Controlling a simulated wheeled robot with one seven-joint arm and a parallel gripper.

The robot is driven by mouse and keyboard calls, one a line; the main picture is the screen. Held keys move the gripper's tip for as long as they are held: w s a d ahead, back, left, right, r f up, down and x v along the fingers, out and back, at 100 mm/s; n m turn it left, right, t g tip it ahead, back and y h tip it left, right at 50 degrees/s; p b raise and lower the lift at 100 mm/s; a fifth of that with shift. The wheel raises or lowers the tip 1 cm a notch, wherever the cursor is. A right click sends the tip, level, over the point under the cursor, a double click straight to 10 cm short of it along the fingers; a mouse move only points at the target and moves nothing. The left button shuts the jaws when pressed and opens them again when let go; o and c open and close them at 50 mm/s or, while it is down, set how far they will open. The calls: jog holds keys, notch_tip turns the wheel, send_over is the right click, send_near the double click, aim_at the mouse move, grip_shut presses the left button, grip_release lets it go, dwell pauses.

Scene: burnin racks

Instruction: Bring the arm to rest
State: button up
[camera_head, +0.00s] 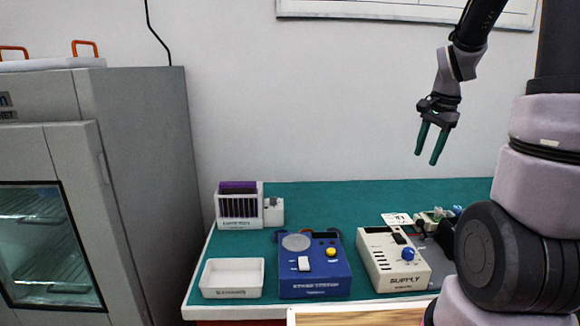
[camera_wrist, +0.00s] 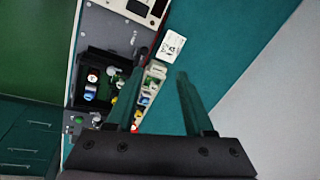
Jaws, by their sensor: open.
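My gripper (camera_head: 432,146) is raised high above the right part of the green table (camera_head: 330,205), in front of the white wall. Its two green fingers point down and stand apart, with nothing between them in the head view. In the wrist view my gripper (camera_wrist: 158,98) shows open fingers over the table, well above it. My arm comes down from the top right to the gripper.
On the table are a white tray (camera_head: 232,293), a blue tester (camera_head: 313,272), a supply box (camera_head: 392,262), a slotted rack (camera_head: 238,208) and a white card (camera_wrist: 170,46). A grey oven cabinet (camera_head: 140,170) stands left. The air around my gripper is clear.

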jog(key=s+a+r+n+t+y, duration=0.1)
jog(key=s+a+r+n+t, duration=0.3)
jog(key=s+a+r+n, duration=0.5)
jog(key=s+a+r, duration=0.3)
jog(key=s+r, duration=0.2)
jog(key=s, duration=0.3)
jog(key=shift+a+t+y, duration=0.2)
jog(key=shift+t+y, duration=0.1)
